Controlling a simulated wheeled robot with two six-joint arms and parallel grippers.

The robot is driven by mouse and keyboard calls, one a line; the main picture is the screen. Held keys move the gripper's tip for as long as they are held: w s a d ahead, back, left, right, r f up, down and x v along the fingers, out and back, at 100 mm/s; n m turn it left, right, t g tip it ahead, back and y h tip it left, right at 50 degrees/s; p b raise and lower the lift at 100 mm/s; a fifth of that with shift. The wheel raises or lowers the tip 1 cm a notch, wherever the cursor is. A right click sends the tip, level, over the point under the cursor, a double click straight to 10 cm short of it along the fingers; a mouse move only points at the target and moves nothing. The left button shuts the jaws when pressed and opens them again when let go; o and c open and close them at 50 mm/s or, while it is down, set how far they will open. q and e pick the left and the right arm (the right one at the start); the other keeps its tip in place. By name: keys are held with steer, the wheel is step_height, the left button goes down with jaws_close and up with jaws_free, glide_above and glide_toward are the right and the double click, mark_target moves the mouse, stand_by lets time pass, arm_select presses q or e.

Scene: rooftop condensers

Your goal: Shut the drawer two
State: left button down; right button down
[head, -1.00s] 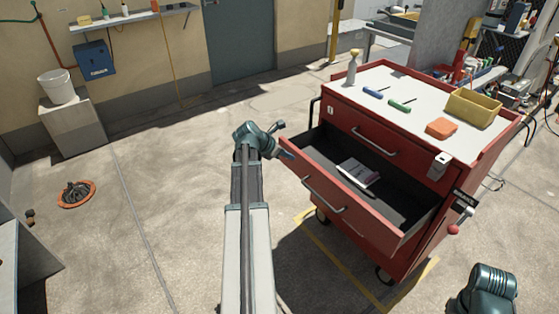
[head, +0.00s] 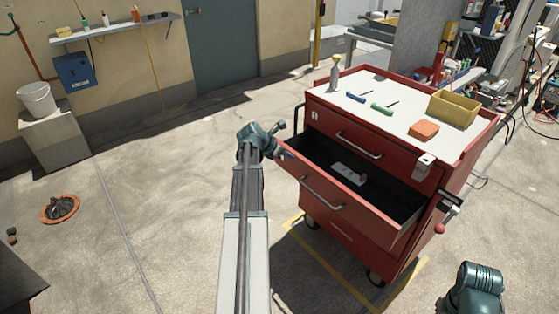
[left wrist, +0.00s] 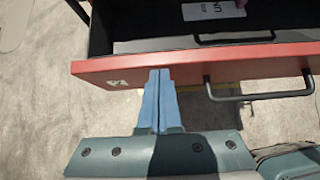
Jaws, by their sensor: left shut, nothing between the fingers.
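The red tool cabinet (head: 340,235) stands right of centre in the head view. Its second drawer from the top (head: 335,197), marked on its front's left end, is partly open. A white card-like item (head: 348,173) lies inside. My left gripper (head: 287,152) is shut and empty at the left end of that drawer's front. In the left wrist view its blue fingertips (left wrist: 160,74) meet the red front (left wrist: 185,64), beside the mark and left of the bar handle (left wrist: 258,94); they appear to touch it. My right arm shows at the lower right, but its gripper is out of view.
The cabinet's top holds a spray bottle (head: 335,73), two screwdrivers, an orange block (head: 424,130) and a yellow bin (head: 454,108). The closed top drawer (head: 375,140) is above. Open concrete floor lies to the left, with an orange-rimmed floor item (head: 60,208).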

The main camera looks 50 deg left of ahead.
arm_select(q)
steer(key=w+d, duration=0.1)
steer(key=w, duration=1.7)
steer(key=shift+w+d, duration=0.15)
steer(key=shift+d, duration=0.05)
steer(key=shift+w+r, duration=0.1)
steer(key=s+r+p, duration=0.7)
steer(key=s, duration=0.4)
steer(key=shift+s+a, duration=0.35)
steer(key=shift+a, duration=0.1)
